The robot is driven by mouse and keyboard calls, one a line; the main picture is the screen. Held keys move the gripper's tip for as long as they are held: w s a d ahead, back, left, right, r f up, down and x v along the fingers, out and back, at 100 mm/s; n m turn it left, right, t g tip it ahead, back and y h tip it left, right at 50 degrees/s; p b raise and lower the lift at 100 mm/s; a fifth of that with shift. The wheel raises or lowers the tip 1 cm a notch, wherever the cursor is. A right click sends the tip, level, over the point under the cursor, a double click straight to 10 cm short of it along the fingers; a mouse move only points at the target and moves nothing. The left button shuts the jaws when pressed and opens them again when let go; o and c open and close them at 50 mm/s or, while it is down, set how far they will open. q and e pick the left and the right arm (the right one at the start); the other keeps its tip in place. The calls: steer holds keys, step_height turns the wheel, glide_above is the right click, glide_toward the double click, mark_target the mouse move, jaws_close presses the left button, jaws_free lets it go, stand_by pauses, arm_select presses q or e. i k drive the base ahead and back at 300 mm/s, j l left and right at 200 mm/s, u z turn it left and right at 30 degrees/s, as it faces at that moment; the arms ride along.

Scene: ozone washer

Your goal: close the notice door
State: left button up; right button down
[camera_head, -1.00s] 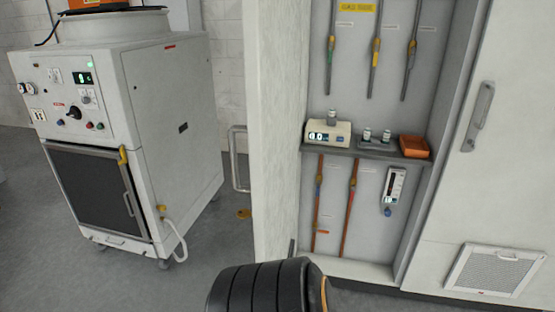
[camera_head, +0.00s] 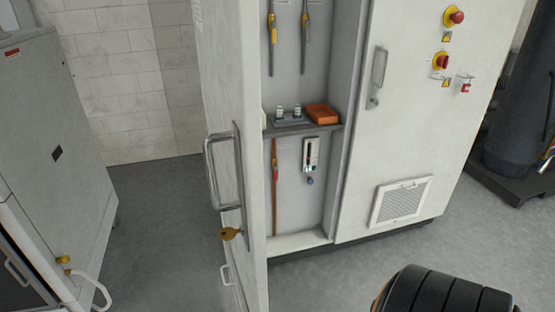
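The white cabinet door (camera_head: 219,100) stands open at the left of the cabinet's open compartment (camera_head: 300,190). I take it to be the notice door, though no readable notice shows on it. Its outer face is turned to the left and its narrow edge faces me. A metal handle (camera_head: 212,175) sticks out from this face, with a brass key (camera_head: 230,233) below it. The door's lower end runs to the bottom of the picture. Neither gripper is in view, and nothing visible touches the door.
Inside the compartment, a shelf (camera_head: 302,131) holds an orange box (camera_head: 323,113) and small jars. The right cabinet door (camera_head: 400,140) is shut. A white machine (camera_head: 50,150) stands at left, with clear floor (camera_head: 160,230) between. My black ribbed arm part (camera_head: 440,292) shows at lower right.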

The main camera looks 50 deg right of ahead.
mark_target(228, 30)
steer(key=i+z, duration=0.15)
steer(key=z, duration=0.25)
steer(key=i+j+z, duration=0.15)
steer(key=z, duration=0.25)
steer(key=i+j+z, duration=0.15)
steer(key=z, duration=0.25)
steer(key=i+j+z, duration=0.1)
steer(key=z, duration=0.3)
steer(key=j, duration=0.1)
